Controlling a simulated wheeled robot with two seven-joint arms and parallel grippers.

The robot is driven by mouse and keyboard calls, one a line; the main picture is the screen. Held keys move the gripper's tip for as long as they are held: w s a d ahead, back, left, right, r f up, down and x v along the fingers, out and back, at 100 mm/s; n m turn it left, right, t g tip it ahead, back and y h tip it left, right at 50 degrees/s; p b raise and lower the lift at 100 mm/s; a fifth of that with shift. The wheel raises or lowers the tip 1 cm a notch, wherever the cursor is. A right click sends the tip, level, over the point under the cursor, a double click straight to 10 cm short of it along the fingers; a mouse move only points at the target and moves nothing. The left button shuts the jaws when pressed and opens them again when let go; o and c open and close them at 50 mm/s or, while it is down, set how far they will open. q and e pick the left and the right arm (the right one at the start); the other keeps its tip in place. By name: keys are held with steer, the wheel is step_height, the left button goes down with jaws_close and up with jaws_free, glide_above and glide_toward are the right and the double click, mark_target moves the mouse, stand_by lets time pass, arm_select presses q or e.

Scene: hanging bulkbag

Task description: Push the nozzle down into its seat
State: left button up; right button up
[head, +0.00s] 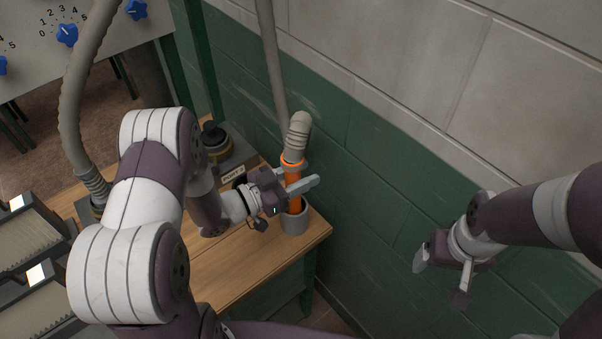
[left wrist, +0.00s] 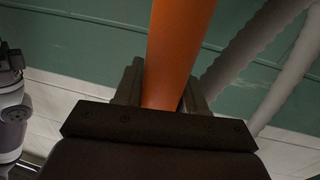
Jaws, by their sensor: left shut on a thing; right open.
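The orange nozzle (head: 293,174) stands roughly upright at the right end of the wooden table, with a grey ribbed hose (head: 299,128) joined to its top. Its lower end is at the grey cylindrical seat (head: 295,221); how deep it sits inside I cannot tell. My left gripper (head: 298,188) is shut on the nozzle above the seat. In the left wrist view the nozzle (left wrist: 178,55) runs up between the two fingers. My right gripper (head: 440,283) is open and empty, away to the right in front of the wall.
The wooden table (head: 240,262) has a clear front part. A box labelled PORT 2 (head: 233,174) with a dark round fitting (head: 214,139) stands behind my left gripper. A green and grey block wall (head: 375,165) rises close behind the table. A panel with blue knobs (head: 67,35) is at upper left.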

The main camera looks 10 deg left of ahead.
arm_select(q)
steer(key=shift+f+b, duration=0.8)
steer(key=shift+f, duration=0.25)
steer(key=o, duration=1.2)
steer(key=b+v, duration=0.2)
steer(key=v, duration=1.1)
steer(key=w+a+f+n+g+y+p, duration=0.15)
steer(key=w+a+n+g+y, duration=0.25)
steer(key=w+y, duration=0.55)
steer(key=s+d+n+g+y, duration=0.2)
steer(key=s+d+g, duration=0.1)
steer(key=s, duration=0.4)
steer(key=s+d+r+n+g+y, duration=0.1)
steer(key=s+d+n+g, duration=0.2)
steer(key=s, duration=0.5)
steer(key=shift+s+d+r+g+y, duration=0.15)
steer(key=shift+s+r+g+y, duration=0.1)
steer(key=shift+s+g+y, duration=0.15)
